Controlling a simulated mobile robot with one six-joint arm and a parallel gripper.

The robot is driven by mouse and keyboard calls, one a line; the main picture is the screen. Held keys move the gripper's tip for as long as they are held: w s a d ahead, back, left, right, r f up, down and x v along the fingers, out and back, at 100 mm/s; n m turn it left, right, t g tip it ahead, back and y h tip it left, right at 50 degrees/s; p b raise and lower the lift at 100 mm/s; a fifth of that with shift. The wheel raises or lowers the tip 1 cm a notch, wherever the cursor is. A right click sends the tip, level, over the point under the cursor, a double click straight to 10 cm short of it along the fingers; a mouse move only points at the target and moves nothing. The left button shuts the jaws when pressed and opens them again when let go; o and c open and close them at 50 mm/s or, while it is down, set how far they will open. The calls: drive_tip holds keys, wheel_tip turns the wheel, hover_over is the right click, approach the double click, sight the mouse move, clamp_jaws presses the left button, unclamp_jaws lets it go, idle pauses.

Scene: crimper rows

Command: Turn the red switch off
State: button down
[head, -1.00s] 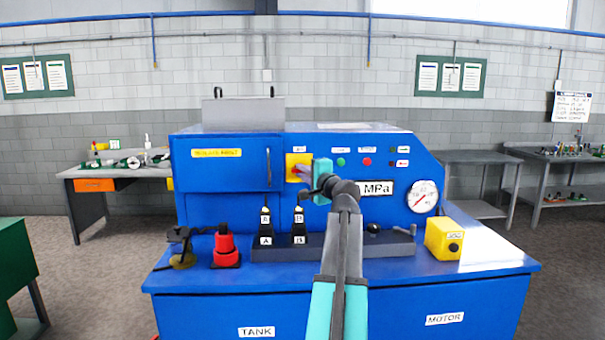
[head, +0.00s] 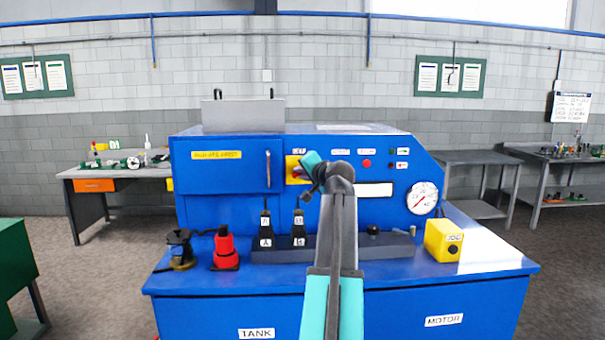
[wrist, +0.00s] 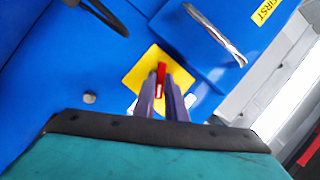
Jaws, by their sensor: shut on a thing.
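The red switch (wrist: 161,73) is a red handle with a white mark on a square yellow plate (wrist: 140,72), set in the blue front panel. In the wrist view the handle stands between the purple-grey fingers of my gripper (wrist: 162,82), which is shut on it. The plate looks tilted there, and the handle runs diagonally across it. In the head view the yellow plate (head: 290,163) shows left of my teal wrist. My wrist and fingers hide much of the switch there.
A door with a vertical handle (head: 268,169) is left of the switch. Black levers (head: 298,230) stand below it. Red button (head: 366,164) and gauge (head: 422,198) are to the right.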

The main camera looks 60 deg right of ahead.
drive_tip(key=n+g, duration=0.1)
drive_tip(key=n, duration=0.1)
drive_tip(key=n+g+h, duration=0.1)
drive_tip(key=n+g, duration=0.1)
drive_tip(key=n, duration=0.1)
drive_tip(key=n+g+p, duration=0.1)
drive_tip(key=n+g, duration=0.1)
drive_tip(key=n, duration=0.1)
drive_tip(key=shift+w+a+h, duration=0.2)
drive_tip(key=shift+w+h, duration=0.05)
drive_tip(key=shift+h, duration=0.15)
idle(0.5)
drive_tip(key=c, duration=1.8)
unclamp_jaws()
drive_tip(key=shift+a+r, duration=0.1)
drive_tip(key=shift+r, duration=0.05)
drive_tip(key=b+v, duration=0.2)
drive_tip(key=v, duration=1.1)
drive_tip(key=shift+s+a, duration=0.25)
drive_tip(key=shift+a, duration=0.05)
